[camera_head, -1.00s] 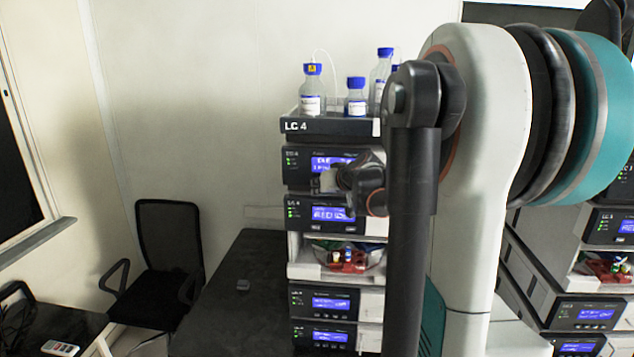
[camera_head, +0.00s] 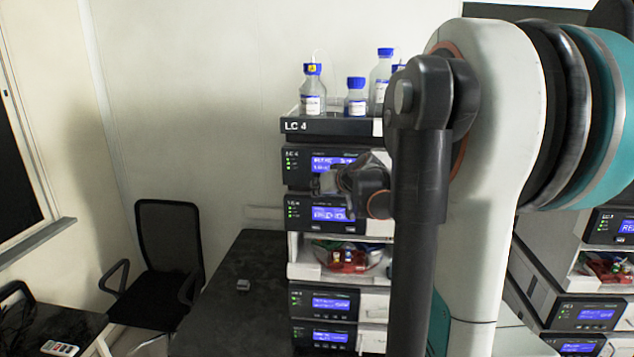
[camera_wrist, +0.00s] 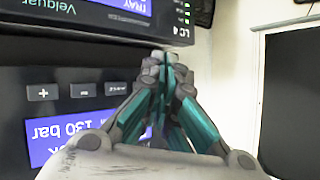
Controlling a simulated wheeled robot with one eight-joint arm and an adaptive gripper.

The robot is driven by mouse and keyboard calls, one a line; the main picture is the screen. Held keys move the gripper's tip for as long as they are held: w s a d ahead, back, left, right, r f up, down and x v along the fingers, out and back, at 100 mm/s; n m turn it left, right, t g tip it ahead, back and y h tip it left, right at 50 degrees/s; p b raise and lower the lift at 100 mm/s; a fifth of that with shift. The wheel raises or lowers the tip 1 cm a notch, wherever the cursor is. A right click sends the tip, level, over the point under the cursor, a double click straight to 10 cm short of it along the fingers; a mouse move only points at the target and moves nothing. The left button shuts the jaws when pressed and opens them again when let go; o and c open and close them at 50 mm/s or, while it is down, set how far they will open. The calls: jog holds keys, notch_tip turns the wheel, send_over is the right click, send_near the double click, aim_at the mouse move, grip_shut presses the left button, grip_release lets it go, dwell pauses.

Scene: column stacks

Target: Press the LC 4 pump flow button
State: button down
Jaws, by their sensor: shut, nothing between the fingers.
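The LC 4 stack stands in the middle of the head view, its name on the top tray (camera_head: 340,127). The upper module (camera_head: 298,167) has a lit blue screen, partly hidden by my wrist. My gripper (camera_head: 322,184) is shut and empty, in front of this module's lower edge. In the wrist view, turned upside down, my shut fingertips (camera_wrist: 158,62) are close to the module's front, beside a row of small dark buttons. A plus button (camera_wrist: 43,92), a middle button (camera_wrist: 83,90) and a button nearest my fingers (camera_wrist: 117,88) show. Their small labels are unclear. Contact cannot be told.
A second module (camera_head: 297,211) sits directly below, with an open shelf (camera_head: 308,270) under it. Bottles (camera_head: 312,92) with blue caps stand on top. A dark bench (camera_head: 235,300) and chair (camera_head: 168,255) are left. Another stack (camera_head: 600,225) is at right.

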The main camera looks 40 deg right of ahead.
jog(key=shift+s+a, duration=0.15)
jog(key=shift+s+a, duration=1.65)
jog(key=shift+a, duration=0.3)
